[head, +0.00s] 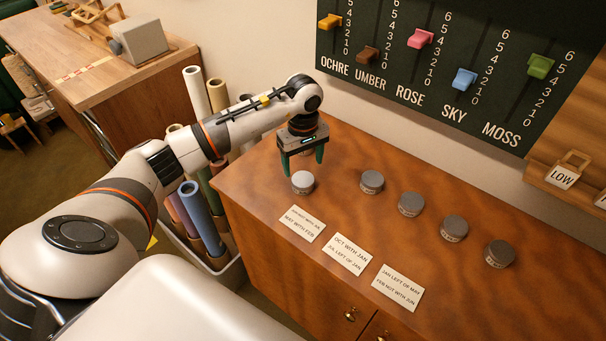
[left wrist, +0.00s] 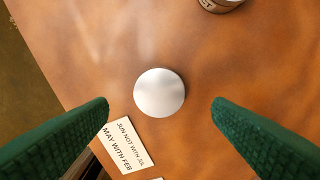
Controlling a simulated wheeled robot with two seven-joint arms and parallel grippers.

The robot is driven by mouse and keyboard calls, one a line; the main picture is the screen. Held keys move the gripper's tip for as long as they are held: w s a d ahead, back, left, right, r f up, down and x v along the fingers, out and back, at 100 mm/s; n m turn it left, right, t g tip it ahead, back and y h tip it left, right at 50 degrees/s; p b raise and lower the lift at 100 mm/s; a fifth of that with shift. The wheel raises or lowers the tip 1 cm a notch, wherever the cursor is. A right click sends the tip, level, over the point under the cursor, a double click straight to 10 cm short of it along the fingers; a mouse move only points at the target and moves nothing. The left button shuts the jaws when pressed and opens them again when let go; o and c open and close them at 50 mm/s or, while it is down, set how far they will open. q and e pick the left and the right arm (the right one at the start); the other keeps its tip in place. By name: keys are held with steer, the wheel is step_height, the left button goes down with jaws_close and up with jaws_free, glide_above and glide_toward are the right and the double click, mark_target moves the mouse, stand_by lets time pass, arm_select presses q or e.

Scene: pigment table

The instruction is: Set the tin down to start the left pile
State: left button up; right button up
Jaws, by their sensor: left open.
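A small round tin (head: 302,182) with a pale lid stands on the wooden cabinet top near its left end, just behind the first card. In the left wrist view the tin (left wrist: 159,93) shows from above, between the two green fingers and apart from both. My left gripper (head: 303,160) is open above the tin and holds nothing. Several similar grey tins stand in a slanting row to the right, the nearest being one tin (head: 372,181); part of a tin (left wrist: 220,3) shows at the top of the left wrist view. My right gripper is not in view.
Three printed cards lie along the front: a left card (head: 302,223), a middle card (head: 347,254) and a right card (head: 398,287). A board with colored sliders (head: 450,60) hangs behind. Rolled tubes (head: 200,210) stand in a bin left of the cabinet.

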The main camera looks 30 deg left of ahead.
mark_target(303, 179)
arm_select(q)
step_height(303, 179, up, 6)
steer(key=shift+b, duration=0.4)
